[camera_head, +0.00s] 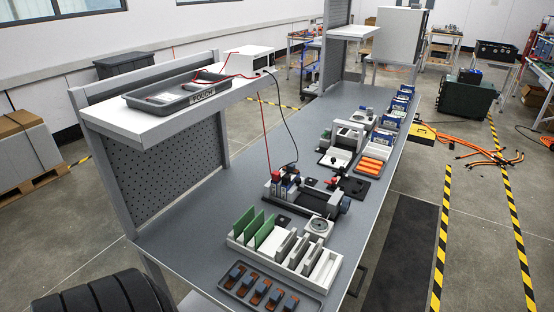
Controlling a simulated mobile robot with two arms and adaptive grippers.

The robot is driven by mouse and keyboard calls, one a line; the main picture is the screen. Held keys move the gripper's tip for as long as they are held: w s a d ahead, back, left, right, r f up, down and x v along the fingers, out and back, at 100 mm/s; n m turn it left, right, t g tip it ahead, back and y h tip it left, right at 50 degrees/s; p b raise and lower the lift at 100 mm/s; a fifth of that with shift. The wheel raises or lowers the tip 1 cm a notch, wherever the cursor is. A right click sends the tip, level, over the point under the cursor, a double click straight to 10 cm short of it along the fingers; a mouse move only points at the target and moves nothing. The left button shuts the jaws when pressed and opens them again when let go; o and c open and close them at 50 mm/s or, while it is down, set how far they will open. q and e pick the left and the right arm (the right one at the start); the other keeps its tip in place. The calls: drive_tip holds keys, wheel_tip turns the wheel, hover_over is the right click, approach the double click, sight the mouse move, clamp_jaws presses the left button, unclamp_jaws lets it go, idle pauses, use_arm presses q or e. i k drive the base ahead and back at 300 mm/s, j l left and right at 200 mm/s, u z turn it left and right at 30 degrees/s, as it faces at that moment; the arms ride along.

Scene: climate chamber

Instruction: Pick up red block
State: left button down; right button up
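A small red piece (331,181) shows on the bench among dark fixtures, right of a grey and black device (309,197). Another small red piece (275,175) sits at the upper left of that device, where a red cable comes down. Both are too small for me to tell whether either is a separate block. Neither of my grippers is in view. A black ridged form cuts into the bottom left corner, and no fingers show there.
The grey bench (218,212) has bare room at its left. A white rack (245,240) with green boards and a dark tray (270,291) stand at the near end. Orange cylinders (371,165) lie farther back. A shelf (160,118) overhangs the left side.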

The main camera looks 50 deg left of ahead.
sight(276, 174)
drive_tip(key=u, duration=2.15)
drive_tip(key=l+u, duration=0.85)
drive_tip(key=l, duration=0.2)
drive_tip(key=k+l+u, duration=0.15)
drive_tip(key=l+u, duration=0.3)
drive_tip(key=k+l+u, duration=0.2)
drive_tip(key=l+u, duration=0.25)
